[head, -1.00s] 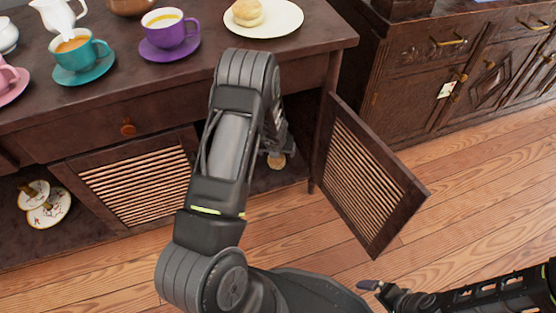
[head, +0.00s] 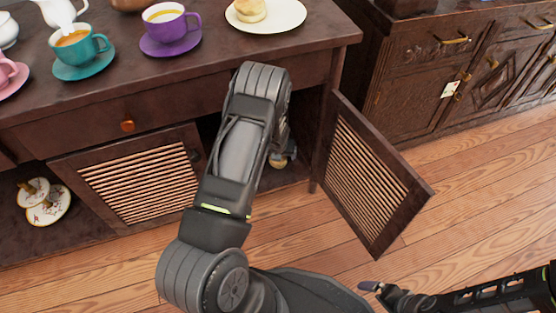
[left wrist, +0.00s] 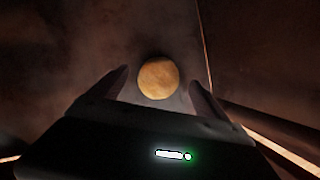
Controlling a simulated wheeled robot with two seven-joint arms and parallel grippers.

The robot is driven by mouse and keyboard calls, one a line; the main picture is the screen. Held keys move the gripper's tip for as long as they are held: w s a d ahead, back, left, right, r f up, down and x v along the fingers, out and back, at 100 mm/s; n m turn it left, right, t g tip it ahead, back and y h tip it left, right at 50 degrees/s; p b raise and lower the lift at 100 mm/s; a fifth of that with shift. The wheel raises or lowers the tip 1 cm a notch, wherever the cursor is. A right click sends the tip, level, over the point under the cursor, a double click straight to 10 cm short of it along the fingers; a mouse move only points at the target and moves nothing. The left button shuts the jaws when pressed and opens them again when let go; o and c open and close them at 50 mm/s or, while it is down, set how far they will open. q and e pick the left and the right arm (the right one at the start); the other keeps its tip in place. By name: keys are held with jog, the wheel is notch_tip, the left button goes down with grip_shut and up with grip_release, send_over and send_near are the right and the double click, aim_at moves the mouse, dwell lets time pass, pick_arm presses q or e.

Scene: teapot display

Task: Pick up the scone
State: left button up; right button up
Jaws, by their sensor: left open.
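A round golden-brown scone (left wrist: 158,79) lies inside the dark cabinet, seen in the left wrist view. In the head view the scone (head: 278,161) shows only partly, low in the open cabinet, beside my left arm. My left gripper (left wrist: 158,75) is open, with one finger on each side of the scone's near part. The scone is ahead of it and not held; I cannot tell if a finger touches it. In the head view my forearm hides most of this gripper. My right gripper (head: 372,287) is at the lower right, away from the cabinet; its jaws are unclear.
An open louvred door (head: 366,180) stands right of the opening; another louvred door (head: 140,180) is on the left. Another scone (head: 251,10) sits on a white plate (head: 286,17) on the cabinet top. Purple (head: 163,30) and teal (head: 75,53) cups stand there too.

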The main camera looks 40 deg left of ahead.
pick_arm(q)
jog(key=shift+x, duration=1.6)
jog(key=shift+s, duration=0.1)
jog(key=shift+c, duration=0.5)
jog(key=c, duration=1.4)
